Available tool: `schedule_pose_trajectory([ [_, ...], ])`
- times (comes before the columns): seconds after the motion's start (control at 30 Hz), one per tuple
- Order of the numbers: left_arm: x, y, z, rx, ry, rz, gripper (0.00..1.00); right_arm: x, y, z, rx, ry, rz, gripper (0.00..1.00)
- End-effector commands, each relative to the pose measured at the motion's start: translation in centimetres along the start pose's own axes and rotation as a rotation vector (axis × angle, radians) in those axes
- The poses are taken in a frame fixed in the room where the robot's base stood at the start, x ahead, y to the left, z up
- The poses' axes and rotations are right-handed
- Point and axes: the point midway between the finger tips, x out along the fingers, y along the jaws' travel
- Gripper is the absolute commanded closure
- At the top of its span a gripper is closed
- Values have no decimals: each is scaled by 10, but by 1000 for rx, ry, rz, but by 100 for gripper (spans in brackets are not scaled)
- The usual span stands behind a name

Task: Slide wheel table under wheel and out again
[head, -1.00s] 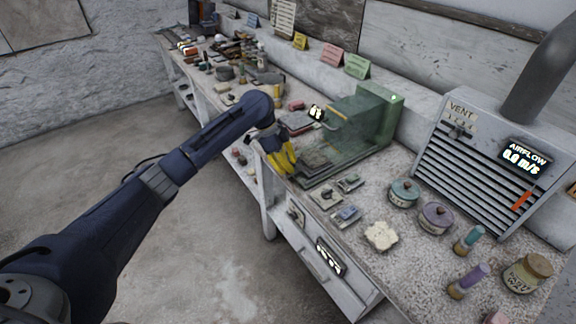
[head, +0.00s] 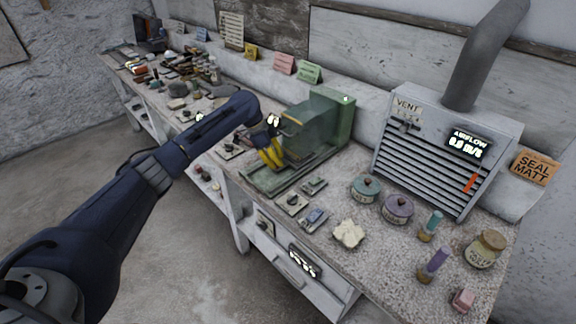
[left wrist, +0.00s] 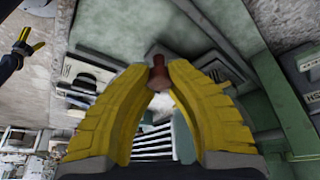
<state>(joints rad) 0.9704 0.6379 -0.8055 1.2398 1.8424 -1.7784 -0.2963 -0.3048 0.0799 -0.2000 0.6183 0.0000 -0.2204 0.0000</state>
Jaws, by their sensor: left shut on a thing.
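The green grinding machine (head: 325,122) stands on the bench, its hood covering the place of the wheel; I cannot make out the wheel. My left gripper (head: 268,152) is at the machine's front left, below the hood. In the left wrist view its yellow fingers (left wrist: 158,75) are shut on a small reddish-brown knob (left wrist: 158,72). My right gripper (left wrist: 28,42) appears at the left wrist view's upper left, fingers apart and empty.
Small switch plates (head: 291,202), a teal-lidded pot (head: 366,187), a purple-lidded pot (head: 397,208) and bottles stand right of the machine. The vent unit (head: 440,140) is behind them. Tools clutter the bench's far left. The floor in front is clear.

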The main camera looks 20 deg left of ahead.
Motion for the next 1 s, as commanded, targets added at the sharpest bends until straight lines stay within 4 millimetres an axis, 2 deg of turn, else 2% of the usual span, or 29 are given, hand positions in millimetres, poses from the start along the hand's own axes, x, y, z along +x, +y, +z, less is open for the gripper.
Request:
schedule_pose_trajectory([
  [0.13, 0, -2, 6, -15, 2, -1, 100, 0, 1, -2, 0, 2, 1, 17],
  [0.43, 0, -2, 6, -15, 3, 0, 100, 1, 3, -9, 0, 10, 3, 17],
  [0.47, 0, -2, 6, -15, 3, 0, 82, 1, 3, -9, 0, 11, 3, 17],
  [0.7, -1, -3, 6, -15, 2, -3, 54, 1, 3, -9, 0, 11, 3, 17],
  [1.0, -4, -4, 7, -15, 1, -5, 53, 0, 3, -4, 0, 5, 3, 17],
])
